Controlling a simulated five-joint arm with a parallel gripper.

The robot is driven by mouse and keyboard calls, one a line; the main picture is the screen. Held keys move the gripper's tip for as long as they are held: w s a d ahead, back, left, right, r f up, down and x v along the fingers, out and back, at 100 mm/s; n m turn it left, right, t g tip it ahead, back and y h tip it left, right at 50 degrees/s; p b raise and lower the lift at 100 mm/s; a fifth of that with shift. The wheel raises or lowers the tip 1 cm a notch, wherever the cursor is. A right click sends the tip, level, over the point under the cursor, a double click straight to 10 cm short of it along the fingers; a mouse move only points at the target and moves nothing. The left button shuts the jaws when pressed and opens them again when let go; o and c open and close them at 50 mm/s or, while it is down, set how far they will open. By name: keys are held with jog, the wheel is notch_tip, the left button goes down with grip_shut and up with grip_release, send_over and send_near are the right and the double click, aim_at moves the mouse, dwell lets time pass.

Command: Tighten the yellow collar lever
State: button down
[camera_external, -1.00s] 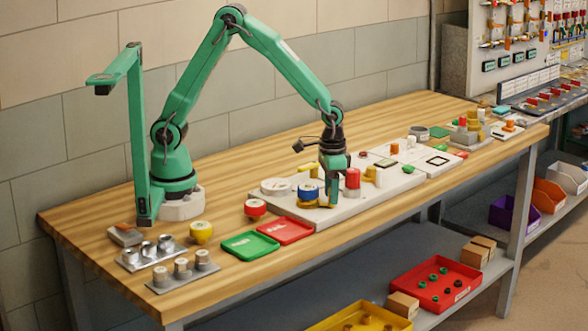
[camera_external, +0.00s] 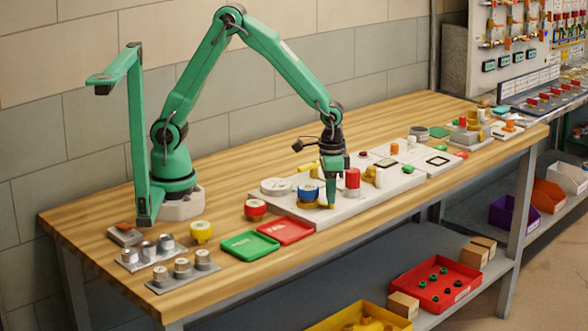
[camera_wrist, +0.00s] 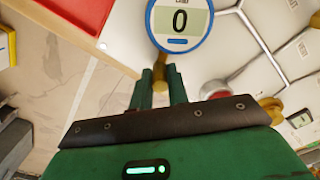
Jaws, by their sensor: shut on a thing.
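The yellow collar lever (camera_wrist: 159,66) shows in the wrist view as a short gold bar under a round, blue-rimmed gauge (camera_wrist: 180,22) reading 0. My gripper (camera_wrist: 160,72) is shut on the lever, one finger on each side of it. In the external view my gripper (camera_external: 331,199) points down just right of the blue-and-white gauge (camera_external: 308,191). A bit of yellow shows at its fingertips. The fingers hide part of the lever, and the collar under the gauge is mostly hidden.
A red cylinder (camera_external: 352,179) stands close right of my gripper on the pale board (camera_external: 385,197). A red tray (camera_external: 286,231) and a green tray (camera_external: 250,245) lie in front left. A round white piece (camera_external: 275,186) lies behind left. Bare wood lies behind the board.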

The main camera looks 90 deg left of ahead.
aim_at(314, 214)
jog(key=d+m, duration=0.1)
jog(key=m, duration=0.1)
jog(key=s+d+m, duration=0.1)
jog(key=m, duration=0.2)
jog(key=shift+s+d, duration=0.1)
jog(key=shift+s, duration=0.1)
jog(key=m, duration=0.1)
jog(key=s+m, duration=0.1)
jog(key=shift+s+d+m, duration=0.1)
jog(key=shift+d+m, duration=0.3)
jog(key=shift+s+d+m, duration=0.2)
jog(key=shift+s+m, duration=0.2)
jog(key=shift+m, duration=0.4)
jog(key=shift+s+d+m, duration=0.15)
jog(key=shift+s+m, duration=0.2)
jog(key=shift+m, duration=0.45)
jog(key=c, duration=1.3)
grip_release()
jog(key=shift+c, duration=0.2)
notch_tip(314, 214, up, 8)
